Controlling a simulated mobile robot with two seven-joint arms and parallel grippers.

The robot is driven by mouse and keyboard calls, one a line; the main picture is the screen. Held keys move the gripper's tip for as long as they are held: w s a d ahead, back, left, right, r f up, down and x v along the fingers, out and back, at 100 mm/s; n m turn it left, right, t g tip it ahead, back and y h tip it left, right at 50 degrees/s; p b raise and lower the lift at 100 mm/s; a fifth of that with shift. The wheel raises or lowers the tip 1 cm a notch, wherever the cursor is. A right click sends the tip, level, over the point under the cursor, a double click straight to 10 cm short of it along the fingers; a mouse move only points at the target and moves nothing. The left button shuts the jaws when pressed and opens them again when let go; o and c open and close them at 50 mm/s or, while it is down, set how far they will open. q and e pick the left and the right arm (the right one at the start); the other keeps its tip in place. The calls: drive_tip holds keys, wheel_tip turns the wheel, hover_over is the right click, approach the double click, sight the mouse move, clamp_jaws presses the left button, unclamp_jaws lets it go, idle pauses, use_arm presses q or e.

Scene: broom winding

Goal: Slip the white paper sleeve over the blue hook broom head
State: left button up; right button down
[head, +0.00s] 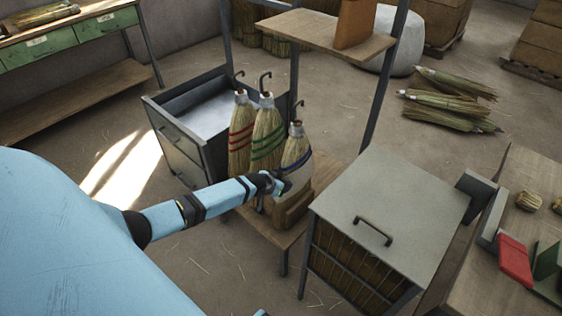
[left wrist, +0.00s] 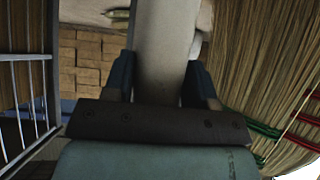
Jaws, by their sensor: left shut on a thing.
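The blue hook broom head (head: 296,149) hangs upright at the right of a row of three, with blue bands around its straw. The white paper sleeve (head: 298,182) shows pale at its lower end, partly hidden by my left gripper (head: 279,186). The sleeve seems to surround the lower straw, but I cannot tell how far up it reaches. In the left wrist view my left gripper (left wrist: 160,85) is shut on a pale strip of the sleeve (left wrist: 166,45), between its two dark fingers.
The green-banded broom head (head: 266,138) hangs close to the left, and the red-banded one (head: 241,135) beyond it. A wooden bench (head: 262,225) is below. A grey-topped cabinet (head: 390,200) stands to the right, and a metal drawer unit (head: 185,150) behind left.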

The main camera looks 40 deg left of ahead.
use_arm(q)
drive_tip(key=o, duration=0.8)
drive_tip(key=shift+o, duration=0.2)
drive_tip(key=p+v, duration=0.4)
drive_tip(key=v, duration=0.9)
drive_tip(key=shift+s+r, duration=0.2)
drive_tip(key=shift+s, duration=0.1)
use_arm(e)
drive_tip(key=shift+d+r, duration=0.1)
drive_tip(key=shift+r, duration=1)
